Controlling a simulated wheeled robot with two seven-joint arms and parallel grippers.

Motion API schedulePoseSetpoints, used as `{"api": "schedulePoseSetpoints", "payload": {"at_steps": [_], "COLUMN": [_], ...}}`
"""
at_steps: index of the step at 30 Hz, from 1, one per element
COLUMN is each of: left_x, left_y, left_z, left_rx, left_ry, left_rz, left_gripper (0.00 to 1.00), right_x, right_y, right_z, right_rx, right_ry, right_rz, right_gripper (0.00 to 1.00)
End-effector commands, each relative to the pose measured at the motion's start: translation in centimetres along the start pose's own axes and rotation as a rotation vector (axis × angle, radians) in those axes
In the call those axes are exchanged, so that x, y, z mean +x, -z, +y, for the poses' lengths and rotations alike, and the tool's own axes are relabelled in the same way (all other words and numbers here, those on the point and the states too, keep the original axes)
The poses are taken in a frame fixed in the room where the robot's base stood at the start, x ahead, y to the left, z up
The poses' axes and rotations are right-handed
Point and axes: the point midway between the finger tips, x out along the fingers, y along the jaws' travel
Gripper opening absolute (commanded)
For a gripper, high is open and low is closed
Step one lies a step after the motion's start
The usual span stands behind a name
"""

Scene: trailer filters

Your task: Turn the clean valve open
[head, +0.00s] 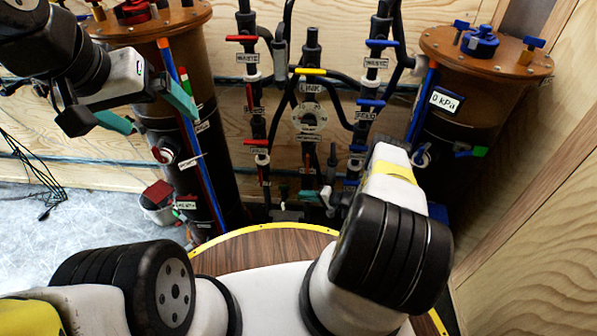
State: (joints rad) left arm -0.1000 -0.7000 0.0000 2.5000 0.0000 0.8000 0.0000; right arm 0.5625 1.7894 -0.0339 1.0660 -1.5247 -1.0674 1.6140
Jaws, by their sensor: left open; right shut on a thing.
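Pipes with coloured valve handles stand against the wooden wall. On the left pipe are a red handle (241,38) labelled WASTE and a lower red handle (257,142). On the right pipe are blue handles, one at the top (382,43) and one in the middle (371,103). A yellow handle (311,71) labelled LINK lies between them. I cannot read which label says clean. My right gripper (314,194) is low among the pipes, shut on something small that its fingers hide. My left gripper (152,112) is open and empty, in front of the left filter tank.
A brown-topped tank (160,25) stands at the left and another (485,50) at the right, with a 0 kPa display (445,101). A small bucket (158,205) and loose black cables (40,180) are on the floor at left. My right forearm hides the lower right pipes.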

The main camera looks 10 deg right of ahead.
Motion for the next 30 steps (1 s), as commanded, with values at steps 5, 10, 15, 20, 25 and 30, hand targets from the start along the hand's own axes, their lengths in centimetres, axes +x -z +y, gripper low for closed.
{"api": "schedulePoseSetpoints", "payload": {"at_steps": [5,10,15,20,25,30], "left_x": [0.0,0.0,0.0,0.0,0.0,0.0], "left_y": [0.0,0.0,0.0,0.0,0.0,0.0], "left_z": [0.0,0.0,0.0,0.0,0.0,0.0], "left_rx": [0.0,0.0,0.0,0.0,0.0,0.0], "left_ry": [0.0,0.0,0.0,0.0,0.0,0.0], "left_rz": [0.0,0.0,0.0,0.0,0.0,0.0], "left_gripper": [1.0,1.0,1.0,1.0,1.0,1.0], "right_x": [-0.01,0.03,0.03,0.07,0.17,0.22], "right_y": [-0.02,-0.11,-0.17,-0.2,-0.27,-0.27], "right_z": [-0.24,-0.2,-0.15,-0.16,-0.15,-0.14], "right_rx": [-0.06,-0.121,-0.183,-0.241,-0.305,-0.362], "right_ry": [-0.143,-0.294,-0.443,-0.583,-0.728,-0.856], "right_rz": [-0.004,-0.005,-0.006,-0.006,-0.008,-0.009], "right_gripper": [0.0,0.0,0.0,0.0,0.0,0.0]}}
